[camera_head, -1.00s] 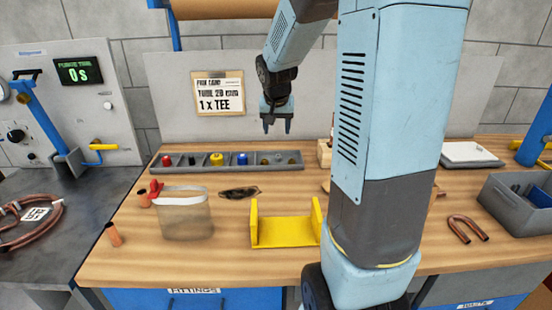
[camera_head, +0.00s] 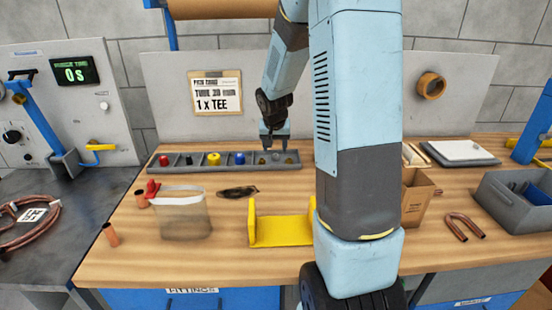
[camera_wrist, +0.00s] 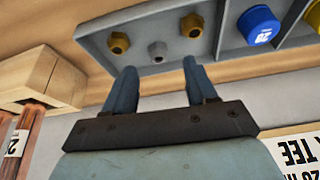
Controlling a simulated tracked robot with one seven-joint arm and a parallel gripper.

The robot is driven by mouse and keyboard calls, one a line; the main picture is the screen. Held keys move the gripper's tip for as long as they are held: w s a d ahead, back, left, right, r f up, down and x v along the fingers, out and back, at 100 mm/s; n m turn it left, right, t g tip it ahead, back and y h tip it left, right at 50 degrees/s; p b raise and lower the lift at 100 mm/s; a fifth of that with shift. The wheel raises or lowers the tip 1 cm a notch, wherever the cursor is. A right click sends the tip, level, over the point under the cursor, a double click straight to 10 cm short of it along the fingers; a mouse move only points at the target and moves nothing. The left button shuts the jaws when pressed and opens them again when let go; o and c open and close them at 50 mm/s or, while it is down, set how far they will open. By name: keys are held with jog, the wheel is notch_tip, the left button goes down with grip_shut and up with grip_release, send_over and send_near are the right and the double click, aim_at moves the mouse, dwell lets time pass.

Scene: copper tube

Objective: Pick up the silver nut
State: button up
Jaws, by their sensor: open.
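The silver nut (camera_wrist: 157,52) is a small grey piece in a compartment of the grey parts tray (camera_head: 225,174), between two brass fittings (camera_wrist: 118,42) (camera_wrist: 191,25). My gripper (camera_wrist: 159,64) is open and empty. In the wrist view its two fingertips lie to either side of the nut. In the head view the gripper (camera_head: 274,147) hangs just above the right end of the tray, and the nut is too small there to make out clearly. I cannot tell how much height separates the fingertips from the nut.
The tray also holds a blue cap (camera_wrist: 257,26), a yellow cap (camera_head: 213,159), a black piece (camera_head: 189,160) and a red piece (camera_head: 164,160). A yellow bracket (camera_head: 280,232) and a clear bag (camera_head: 180,215) stand in front. A cardboard box (camera_head: 417,200) is at right.

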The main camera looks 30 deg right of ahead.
aim_at(276, 155)
jog(key=x, duration=0.5)
jog(key=shift+w+d+r, duration=0.1)
jog(key=shift+d, duration=0.05)
jog(key=shift+c, duration=0.2)
grip_shut()
